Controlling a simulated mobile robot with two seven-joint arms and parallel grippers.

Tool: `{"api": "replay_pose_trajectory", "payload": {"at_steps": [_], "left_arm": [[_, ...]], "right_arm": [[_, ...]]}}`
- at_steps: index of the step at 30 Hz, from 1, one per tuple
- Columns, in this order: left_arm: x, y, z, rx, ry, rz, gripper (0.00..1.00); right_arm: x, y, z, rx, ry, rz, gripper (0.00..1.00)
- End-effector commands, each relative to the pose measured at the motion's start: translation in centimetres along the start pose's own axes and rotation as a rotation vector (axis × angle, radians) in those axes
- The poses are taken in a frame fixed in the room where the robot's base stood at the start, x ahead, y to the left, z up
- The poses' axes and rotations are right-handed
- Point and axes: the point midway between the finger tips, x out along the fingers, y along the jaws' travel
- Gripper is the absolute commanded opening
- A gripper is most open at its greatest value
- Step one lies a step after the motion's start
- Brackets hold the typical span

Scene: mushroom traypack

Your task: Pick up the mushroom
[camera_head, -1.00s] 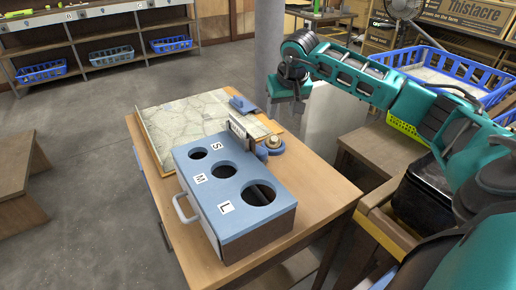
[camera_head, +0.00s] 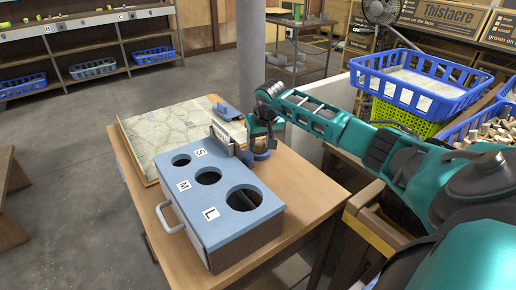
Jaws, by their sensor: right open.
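My right arm reaches in from the right. Its right gripper (camera_head: 262,143) is open, low over the table just beyond the box with holes. It is at the small blue round stand (camera_head: 262,155) and covers most of it. Whatever lies on the stand is hidden behind the gripper, so I cannot make out a mushroom there. Several pale mushrooms (camera_head: 497,131) lie in a blue basket at the right edge. My left gripper is not in view.
A blue-topped box (camera_head: 222,227) with three holes marked S, M and L stands on the wooden table (camera_head: 301,190). A stone-patterned board (camera_head: 178,128) lies behind it. A grey upright plate (camera_head: 222,138) stands close left of the gripper. Blue baskets (camera_head: 412,94) stand at right.

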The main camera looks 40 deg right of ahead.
Motion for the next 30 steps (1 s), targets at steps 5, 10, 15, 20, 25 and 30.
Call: {"api": "replay_pose_trajectory", "payload": {"at_steps": [5,10,15,20,25,30], "left_arm": [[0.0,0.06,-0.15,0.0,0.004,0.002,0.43],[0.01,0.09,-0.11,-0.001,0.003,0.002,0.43],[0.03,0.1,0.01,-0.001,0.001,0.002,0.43],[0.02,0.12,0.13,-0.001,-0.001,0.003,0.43],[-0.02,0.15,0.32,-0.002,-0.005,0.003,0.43],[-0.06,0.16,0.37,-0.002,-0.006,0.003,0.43]], "right_arm": [[0.36,0.0,-0.02,0.0,0.001,0.0,0.52],[0.33,0.01,-0.01,0.0,0.001,0.0,0.45],[0.33,0.07,0.01,0.0,0.0,0.002,0.29],[0.33,0.06,0.01,0.0,0.0,0.001,0.13],[0.32,0.05,0.0,0.0,0.0,0.001,0.06],[0.16,0.05,-0.08,0.0,0.001,0.001,0.06]]}}
